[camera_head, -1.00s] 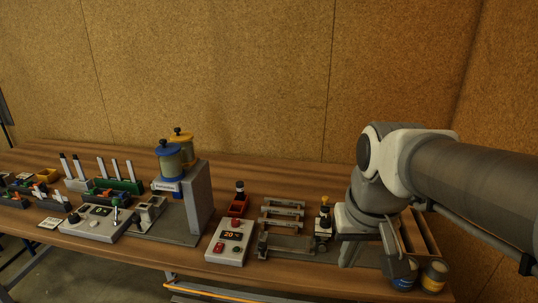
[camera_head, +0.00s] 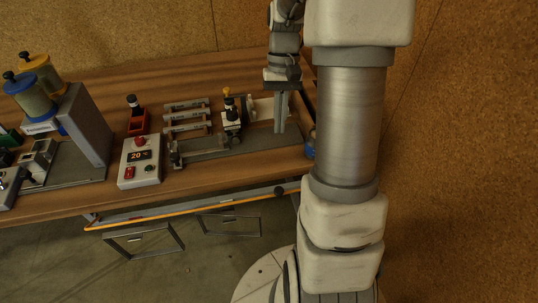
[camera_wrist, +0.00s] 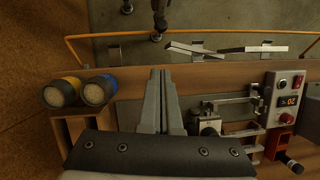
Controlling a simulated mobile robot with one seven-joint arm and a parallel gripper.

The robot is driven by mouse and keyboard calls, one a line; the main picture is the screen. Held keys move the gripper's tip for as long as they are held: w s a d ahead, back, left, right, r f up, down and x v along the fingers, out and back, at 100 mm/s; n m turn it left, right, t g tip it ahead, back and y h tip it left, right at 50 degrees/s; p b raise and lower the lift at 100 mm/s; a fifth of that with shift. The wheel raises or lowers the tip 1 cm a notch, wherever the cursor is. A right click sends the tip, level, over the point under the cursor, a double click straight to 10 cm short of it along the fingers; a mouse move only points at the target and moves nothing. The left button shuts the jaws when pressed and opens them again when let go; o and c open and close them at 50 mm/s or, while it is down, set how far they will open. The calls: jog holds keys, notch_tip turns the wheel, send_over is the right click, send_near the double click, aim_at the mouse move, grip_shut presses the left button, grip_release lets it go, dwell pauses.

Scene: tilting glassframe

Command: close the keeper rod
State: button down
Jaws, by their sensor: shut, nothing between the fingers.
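A long grey fixture (camera_head: 215,152) lies along the front of the table, with a clamp-like upright at its left end. A white block with a black and yellow knob (camera_head: 231,112) stands beside its middle. I cannot tell which part of it is the keeper rod. The fixture also shows right of my fingers in the wrist view (camera_wrist: 232,108). My gripper (camera_head: 281,128) points down over the fixture's right end, shut and empty. In the wrist view the two fingers (camera_wrist: 161,73) lie side by side. Whether the fingertips touch anything is unclear.
A control box with a red button (camera_head: 140,160) stands left of the fixture. Several grey bars (camera_head: 186,115) lie behind it. A red bin (camera_head: 137,121) and a grey tower (camera_head: 85,120) stand further left. Two round containers (camera_wrist: 79,91) are left of my fingers.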

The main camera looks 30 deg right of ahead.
jog(key=s+a+r+b+x, duration=0.1)
jog(key=s+x, duration=0.1)
jog(key=x, duration=1)
jog(key=shift+s+f, duration=0.35)
jog(key=shift+f, duration=0.05)
